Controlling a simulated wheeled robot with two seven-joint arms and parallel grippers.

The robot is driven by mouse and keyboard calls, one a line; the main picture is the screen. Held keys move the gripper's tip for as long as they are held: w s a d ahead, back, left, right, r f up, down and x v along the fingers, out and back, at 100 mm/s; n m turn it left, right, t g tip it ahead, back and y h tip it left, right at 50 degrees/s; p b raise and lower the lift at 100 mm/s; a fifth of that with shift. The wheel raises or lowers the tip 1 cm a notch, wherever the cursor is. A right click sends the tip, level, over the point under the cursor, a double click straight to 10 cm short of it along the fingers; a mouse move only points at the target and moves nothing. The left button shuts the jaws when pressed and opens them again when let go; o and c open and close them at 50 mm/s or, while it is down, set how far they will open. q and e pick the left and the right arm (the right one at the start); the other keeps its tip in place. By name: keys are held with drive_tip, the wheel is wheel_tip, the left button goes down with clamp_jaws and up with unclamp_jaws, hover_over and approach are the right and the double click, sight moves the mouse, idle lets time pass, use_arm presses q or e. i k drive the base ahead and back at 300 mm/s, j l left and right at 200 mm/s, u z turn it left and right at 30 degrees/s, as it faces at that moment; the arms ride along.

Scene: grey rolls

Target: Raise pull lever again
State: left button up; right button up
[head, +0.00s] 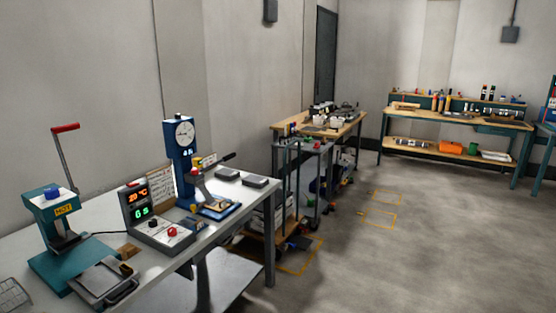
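A teal press (58,215) marked "HOT" stands on the grey table at the lower left. Its lever (66,160) is a thin grey rod that stands nearly upright, tilted a little left, with a red handle (66,127) at the top. A blue press (181,150) with a round dial stands farther back, with a black-tipped lever (215,161) sticking out to the right. The frame does not show which lever the task names. Neither of my grippers is in view.
A control box (150,218) with lit digits, a red button and a cable sits between the presses. Grey blocks (254,181) lie near the table's right end. A cluttered workbench (350,120) and a teal bench (459,115) stand farther off. The floor (400,260) at right is clear.

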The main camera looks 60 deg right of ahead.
sight(231, 155)
drive_tip(key=z, duration=1.6)
drive_tip(key=i+l+u, duration=0.15)
drive_tip(key=i, duration=0.3)
drive_tip(key=i+l+u, duration=0.15)
drive_tip(key=i+l, duration=0.15)
drive_tip(key=i, duration=0.15)
drive_tip(key=i+l+u, duration=0.15)
drive_tip(key=i+l, duration=0.15)
drive_tip(key=i, duration=0.15)
